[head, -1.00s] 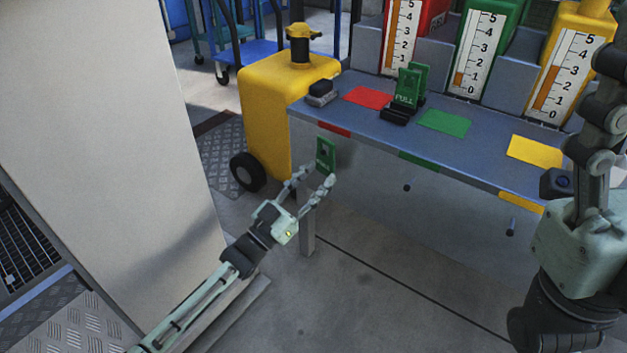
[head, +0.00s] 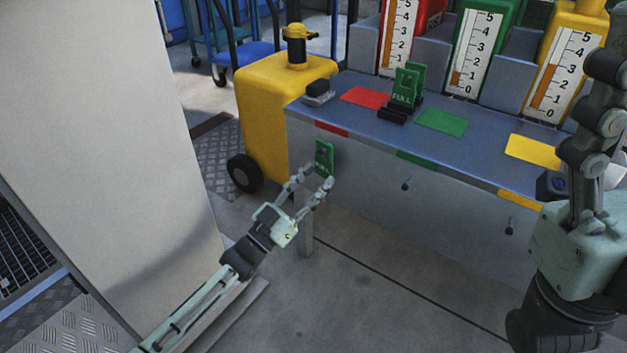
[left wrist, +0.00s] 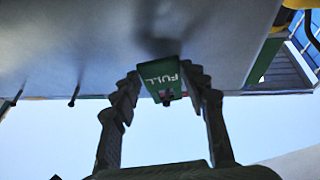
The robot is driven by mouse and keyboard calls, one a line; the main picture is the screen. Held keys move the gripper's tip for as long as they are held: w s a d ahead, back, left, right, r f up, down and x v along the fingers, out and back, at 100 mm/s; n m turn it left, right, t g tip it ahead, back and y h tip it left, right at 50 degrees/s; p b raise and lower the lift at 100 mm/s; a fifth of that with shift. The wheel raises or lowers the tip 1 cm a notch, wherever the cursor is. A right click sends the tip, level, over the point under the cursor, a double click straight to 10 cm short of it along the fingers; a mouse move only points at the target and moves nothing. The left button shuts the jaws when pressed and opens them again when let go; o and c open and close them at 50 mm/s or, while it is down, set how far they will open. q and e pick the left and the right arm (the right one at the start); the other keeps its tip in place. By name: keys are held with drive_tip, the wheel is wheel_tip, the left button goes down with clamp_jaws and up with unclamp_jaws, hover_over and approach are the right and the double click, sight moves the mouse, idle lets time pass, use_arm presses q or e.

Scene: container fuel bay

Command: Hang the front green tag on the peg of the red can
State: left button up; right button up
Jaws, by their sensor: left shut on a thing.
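My left gripper (head: 308,187) is shut on a green tag (head: 324,157) and holds it upright at the bench's front panel, below the red strip (head: 331,129). In the left wrist view the tag (left wrist: 160,80) sits between the two fingers, with its "FULL" lettering showing. The red can (head: 400,35) stands at the back of the bench. The peg under the red strip is hidden; I cannot tell whether the tag's hole is around it. My right gripper (head: 598,120) is at the right edge, partly cut off.
More green tags (head: 405,85) stand in a dark holder on the bench (head: 380,115). Pegs show under the green strip (head: 407,184) and yellow strip (head: 509,226). A yellow wheeled tank (head: 270,110) stands left of the bench, a pale cabinet (head: 90,130) nearer. The floor in front is clear.

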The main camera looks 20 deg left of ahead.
use_arm(q)
drive_tip(key=o, duration=1.1)
drive_tip(key=shift+f, duration=0.1)
